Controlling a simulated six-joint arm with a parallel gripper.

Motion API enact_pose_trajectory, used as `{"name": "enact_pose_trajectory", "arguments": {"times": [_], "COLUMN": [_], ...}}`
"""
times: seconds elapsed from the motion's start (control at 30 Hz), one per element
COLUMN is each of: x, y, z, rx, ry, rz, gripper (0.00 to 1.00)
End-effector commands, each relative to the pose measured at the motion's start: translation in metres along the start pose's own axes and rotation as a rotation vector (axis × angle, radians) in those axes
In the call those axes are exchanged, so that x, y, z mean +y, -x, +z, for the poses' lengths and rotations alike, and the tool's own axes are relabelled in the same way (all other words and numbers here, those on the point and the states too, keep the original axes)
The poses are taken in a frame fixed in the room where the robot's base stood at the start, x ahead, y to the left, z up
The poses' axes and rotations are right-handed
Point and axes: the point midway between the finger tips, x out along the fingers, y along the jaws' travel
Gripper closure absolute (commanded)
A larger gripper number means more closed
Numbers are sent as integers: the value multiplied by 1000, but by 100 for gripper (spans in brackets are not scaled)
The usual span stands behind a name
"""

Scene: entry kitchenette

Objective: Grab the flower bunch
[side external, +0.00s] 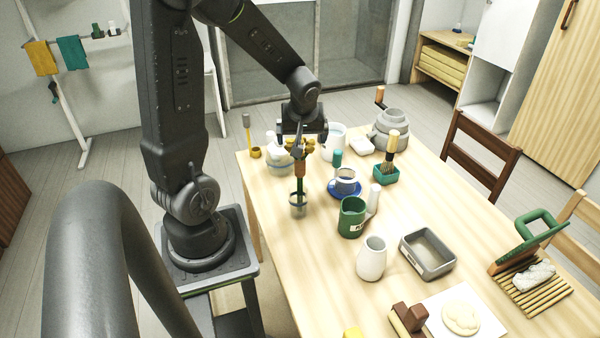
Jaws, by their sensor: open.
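The flower bunch (300,170) stands upright, with yellow-orange heads at the top, a brown-orange middle and dark green stems. Its lower end is in a small clear glass (298,207) near the left edge of the table. My gripper (301,138) points down directly over the bunch, open, with its fingers close to the flower heads. The heads and fingers overlap in this view, so I cannot tell whether they touch.
A blue saucer with a cup (345,181), a green pitcher (352,218) and a white vase (371,260) stand to the right on the wooden table (460,210). A whitish pot (280,155) is close behind. Clear tabletop lies right of the grey tray (427,255).

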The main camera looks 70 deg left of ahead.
Motion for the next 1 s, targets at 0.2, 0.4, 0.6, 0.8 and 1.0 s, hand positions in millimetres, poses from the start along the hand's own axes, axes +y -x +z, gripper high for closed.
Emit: {"name": "enact_pose_trajectory", "arguments": {"times": [0.2,0.4,0.6,0.8,1.0], "x": [-2,-4,-3,-3,-3], "y": [-17,-46,-57,-56,-56], "z": [-1,-2,-3,-3,-3], "rx": [-3,-3,-1,-1,-1], "ry": [1,0,1,0,0], "rz": [-2,-1,2,2,2], "gripper": [0,0,0,2,21]}}
